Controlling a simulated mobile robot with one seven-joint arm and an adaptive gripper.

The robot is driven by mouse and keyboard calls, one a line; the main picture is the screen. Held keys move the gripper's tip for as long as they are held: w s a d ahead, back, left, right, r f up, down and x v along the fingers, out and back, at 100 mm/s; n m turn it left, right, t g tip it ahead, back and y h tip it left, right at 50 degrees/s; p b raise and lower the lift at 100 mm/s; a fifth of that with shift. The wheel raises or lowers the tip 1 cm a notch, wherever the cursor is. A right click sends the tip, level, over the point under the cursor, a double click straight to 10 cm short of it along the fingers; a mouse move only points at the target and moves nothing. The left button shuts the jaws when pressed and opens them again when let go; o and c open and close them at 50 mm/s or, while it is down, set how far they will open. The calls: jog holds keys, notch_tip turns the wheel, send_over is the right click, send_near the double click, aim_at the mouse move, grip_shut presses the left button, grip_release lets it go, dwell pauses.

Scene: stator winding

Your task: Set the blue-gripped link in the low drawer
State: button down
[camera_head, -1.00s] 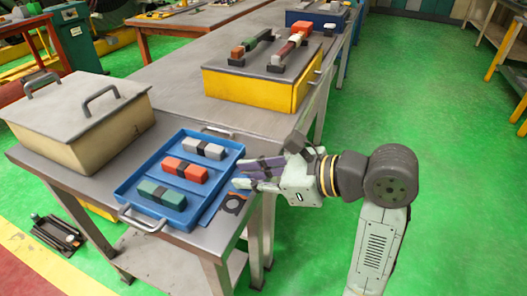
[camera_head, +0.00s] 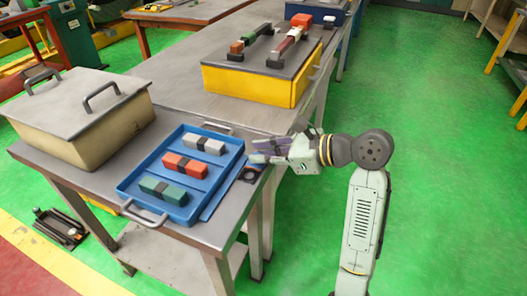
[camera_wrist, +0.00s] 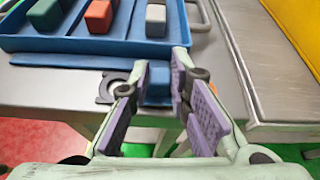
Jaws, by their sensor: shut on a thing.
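The link's blue middle shows between the pads. A dark plate with a ring-shaped end (camera_wrist: 110,87) sticks out to the left. In the head view this ringed plate (camera_head: 249,174) shows just outside the tray's right side. The link's other end is mostly hidden by a finger. I cannot tell which thing is the low drawer.
The tray holds green (camera_head: 176,195), red (camera_head: 196,168) and white (camera_head: 210,146) blocks with dark bands. A lidded beige box (camera_head: 90,130) stands left on the grey table. A yellow box (camera_head: 250,88) stands behind, carrying two links. Green floor is open to the right.

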jog(key=c, duration=1.5)
grip_release()
jog(key=shift+d, duration=0.1)
